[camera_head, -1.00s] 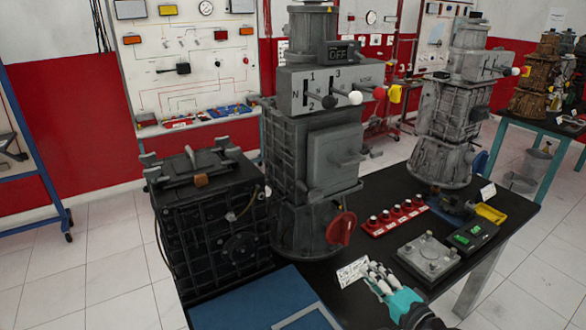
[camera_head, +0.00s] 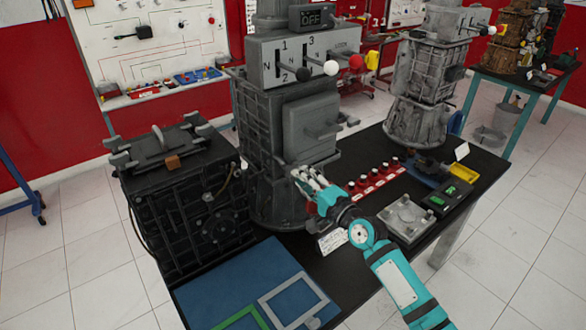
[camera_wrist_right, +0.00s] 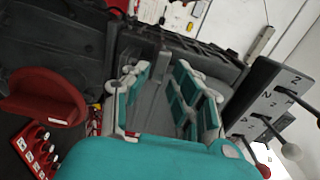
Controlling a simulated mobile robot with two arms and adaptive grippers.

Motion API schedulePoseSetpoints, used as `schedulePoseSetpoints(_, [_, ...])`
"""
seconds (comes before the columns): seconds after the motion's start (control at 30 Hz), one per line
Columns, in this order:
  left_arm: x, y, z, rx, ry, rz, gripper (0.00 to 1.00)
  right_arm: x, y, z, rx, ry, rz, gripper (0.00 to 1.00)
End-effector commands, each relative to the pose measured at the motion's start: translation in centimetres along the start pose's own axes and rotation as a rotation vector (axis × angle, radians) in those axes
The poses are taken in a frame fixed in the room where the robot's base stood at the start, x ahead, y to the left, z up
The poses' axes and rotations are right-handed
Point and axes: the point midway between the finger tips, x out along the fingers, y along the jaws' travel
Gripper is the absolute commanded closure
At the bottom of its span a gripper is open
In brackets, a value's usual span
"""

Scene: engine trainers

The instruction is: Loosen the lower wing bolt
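My left gripper is out of view.
A black finned box (camera_head: 185,195) stands left of the housing. A row of red switches (camera_head: 375,180), a grey plate (camera_head: 406,218) and a green-lit meter (camera_head: 447,198) lie to the right. A blue mat (camera_head: 215,285) covers the table's front. Gear levers (camera_head: 330,68) jut out above.

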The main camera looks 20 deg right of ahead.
Motion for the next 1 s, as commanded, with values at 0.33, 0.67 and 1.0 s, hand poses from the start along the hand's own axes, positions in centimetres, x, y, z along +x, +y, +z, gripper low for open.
schedulePoseSetpoints(0.33, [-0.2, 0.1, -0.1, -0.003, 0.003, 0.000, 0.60, 4.3, 0.0, 0.0, 0.001, 0.000, 0.001, 0.75])
schedulePoseSetpoints(0.67, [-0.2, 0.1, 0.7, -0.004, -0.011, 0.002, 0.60, 4.5, 0.1, 0.0, 0.000, 0.000, 0.001, 0.76])
schedulePoseSetpoints(1.0, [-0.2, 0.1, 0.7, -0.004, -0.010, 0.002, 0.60, 4.5, 0.0, 0.0, 0.000, 0.000, 0.000, 1.00])
